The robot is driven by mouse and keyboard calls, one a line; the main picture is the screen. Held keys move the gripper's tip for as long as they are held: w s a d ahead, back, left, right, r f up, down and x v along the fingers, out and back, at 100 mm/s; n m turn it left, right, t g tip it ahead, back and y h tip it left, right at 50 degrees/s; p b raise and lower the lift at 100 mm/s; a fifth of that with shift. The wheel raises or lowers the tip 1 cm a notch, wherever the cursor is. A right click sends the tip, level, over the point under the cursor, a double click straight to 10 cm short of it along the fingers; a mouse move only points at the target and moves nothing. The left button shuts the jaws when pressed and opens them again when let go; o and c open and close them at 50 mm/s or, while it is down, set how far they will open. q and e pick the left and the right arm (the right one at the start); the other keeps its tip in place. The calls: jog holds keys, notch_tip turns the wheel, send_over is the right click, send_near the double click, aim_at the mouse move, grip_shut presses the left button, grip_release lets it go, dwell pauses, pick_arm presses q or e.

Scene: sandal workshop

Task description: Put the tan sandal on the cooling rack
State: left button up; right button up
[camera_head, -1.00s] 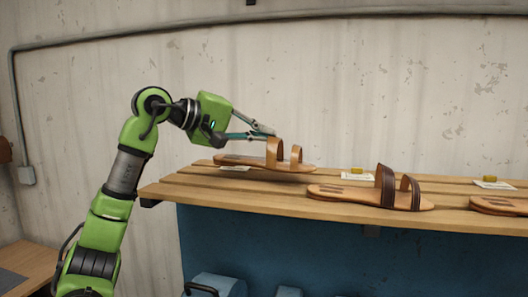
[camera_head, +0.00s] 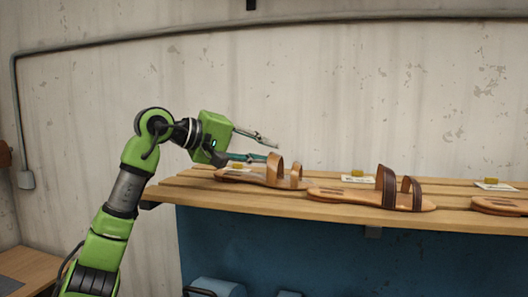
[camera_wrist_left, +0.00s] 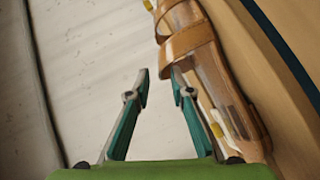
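The tan sandal (camera_head: 273,174), with light brown straps, lies at the left end of a slatted wooden rack (camera_head: 230,199). My left gripper (camera_head: 266,149) is open beside and above its straps, the two fingers spread wide with nothing held. In the left wrist view, the sandal (camera_wrist_left: 187,38) runs along the right of the fingers. One finger of my left gripper (camera_wrist_left: 159,74) overlaps the sandal's edge and the other is over the wall. I cannot tell whether the finger touches it. My right gripper is not in view.
A sandal with dark brown straps (camera_head: 386,187) lies close to the right of the tan one. Another sandal (camera_head: 498,205) is cut off at the right edge. Small cards (camera_head: 357,179) with yellow blocks stand behind them. A concrete wall (camera_head: 330,90) rises behind the rack.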

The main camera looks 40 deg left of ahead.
pick_arm(q)
jog(key=shift+s+r, duration=0.1)
jog(key=b+v, duration=0.3)
jog(key=v, duration=0.8)
jog(key=shift+s+r, duration=0.2)
jog(key=shift+s, duration=0.15)
